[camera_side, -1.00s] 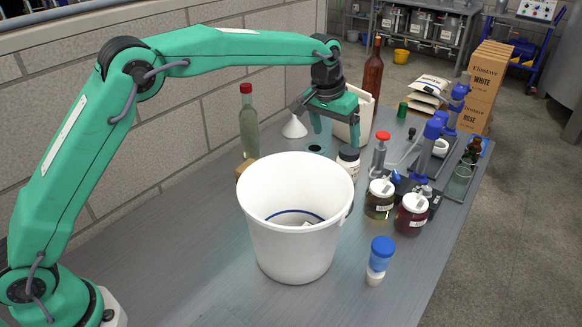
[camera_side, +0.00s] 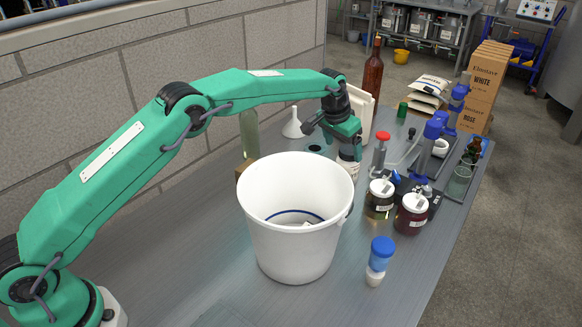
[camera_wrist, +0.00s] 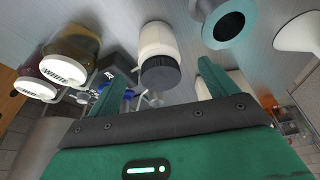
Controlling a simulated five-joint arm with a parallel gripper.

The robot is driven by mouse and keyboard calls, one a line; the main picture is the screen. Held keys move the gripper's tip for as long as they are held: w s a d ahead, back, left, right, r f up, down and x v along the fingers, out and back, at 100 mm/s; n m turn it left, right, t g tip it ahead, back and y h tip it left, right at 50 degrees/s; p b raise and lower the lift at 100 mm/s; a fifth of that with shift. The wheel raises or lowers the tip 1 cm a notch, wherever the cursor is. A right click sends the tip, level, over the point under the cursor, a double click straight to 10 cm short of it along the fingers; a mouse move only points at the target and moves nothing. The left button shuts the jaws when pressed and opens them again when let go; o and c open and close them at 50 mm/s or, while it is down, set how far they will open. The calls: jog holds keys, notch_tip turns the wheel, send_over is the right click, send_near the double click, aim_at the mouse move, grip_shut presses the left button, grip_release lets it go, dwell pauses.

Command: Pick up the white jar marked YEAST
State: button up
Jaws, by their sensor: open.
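The white jar (camera_side: 347,172) with a dark lid stands upright on the bench, just behind the white bucket. My gripper is directly above it and hides most of its lid. In the wrist view the jar (camera_wrist: 156,38) is pale, with its dark grey lid toward me. Its lettering cannot be read. My gripper (camera_side: 347,152) points down and is open and empty. In the wrist view one green finger (camera_wrist: 208,78) is right of the lid and the other is at lower left. I cannot tell whether the fingers reach down beside the lid.
The large white bucket (camera_side: 297,240) stands close in front of the jar. A red-capped bottle (camera_side: 380,150) and two white-lidded jars (camera_side: 379,200) are to the right. A white funnel (camera_side: 292,128) and teal ring (camera_side: 316,149) are at left. The front left bench is clear.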

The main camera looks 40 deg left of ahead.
aim_at(345, 152)
jog(key=shift+w+f, duration=0.15)
jog(key=shift+f, duration=0.3)
jog(key=shift+x, duration=2.55)
jog(key=shift+d, duration=0.2)
jog(key=c, duration=1.2)
jog(key=shift+r, duration=0.15)
